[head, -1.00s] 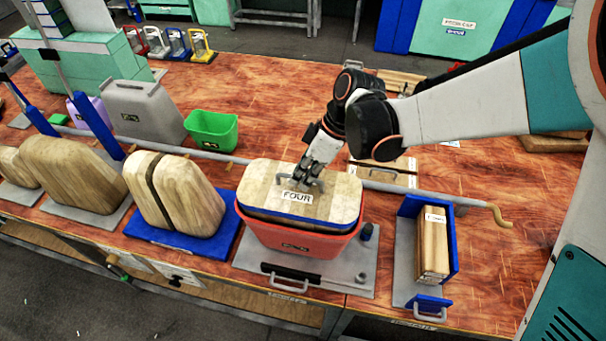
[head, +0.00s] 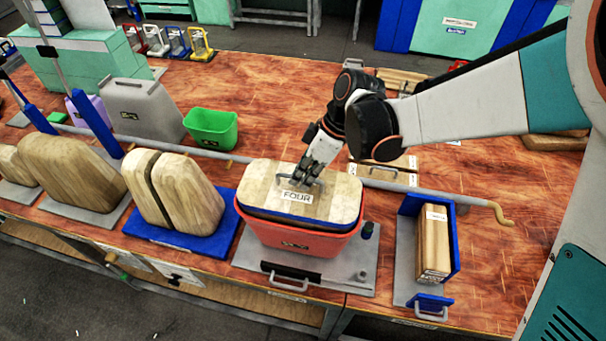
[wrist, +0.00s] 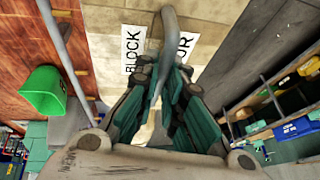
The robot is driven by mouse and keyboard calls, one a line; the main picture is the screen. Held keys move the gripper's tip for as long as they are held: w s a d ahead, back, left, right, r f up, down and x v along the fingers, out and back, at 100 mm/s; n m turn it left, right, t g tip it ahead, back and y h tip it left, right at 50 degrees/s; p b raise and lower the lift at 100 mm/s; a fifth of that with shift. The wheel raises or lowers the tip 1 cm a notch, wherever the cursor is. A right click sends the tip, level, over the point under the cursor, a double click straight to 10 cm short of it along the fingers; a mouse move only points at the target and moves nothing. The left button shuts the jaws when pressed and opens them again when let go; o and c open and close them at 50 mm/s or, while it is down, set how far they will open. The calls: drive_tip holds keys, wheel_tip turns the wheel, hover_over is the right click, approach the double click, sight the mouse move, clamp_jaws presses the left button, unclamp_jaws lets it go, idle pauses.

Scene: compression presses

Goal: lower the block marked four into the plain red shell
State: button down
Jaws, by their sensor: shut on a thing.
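The block marked FOUR (head: 275,180) is a pale wooden slab with a blue band near its lower edge and a grey handle on top. It sits in the mouth of the red shell (head: 300,246), with its upper part standing above the rim. My gripper (head: 306,182) is over the middle of the block, shut on its handle. In the wrist view the gripper (wrist: 165,95) closes around the grey handle (wrist: 170,40), and the labels on the block show on either side. The inside of the shell is hidden by the block.
The shell stands on a grey plate (head: 345,281) at the table's front edge. A blue stand with a split wooden form (head: 185,195) is at left. A blue holder with a wooden block (head: 433,243) is at right. A grey bar (head: 440,194) runs behind. A green bin (head: 212,130) stands further back.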

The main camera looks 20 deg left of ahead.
drive_tip(key=c, duration=1.6)
unclamp_jaws()
drive_tip(key=shift+c, duration=0.2)
drive_tip(key=v, duration=1.2)
drive_tip(key=shift+s, duration=0.1)
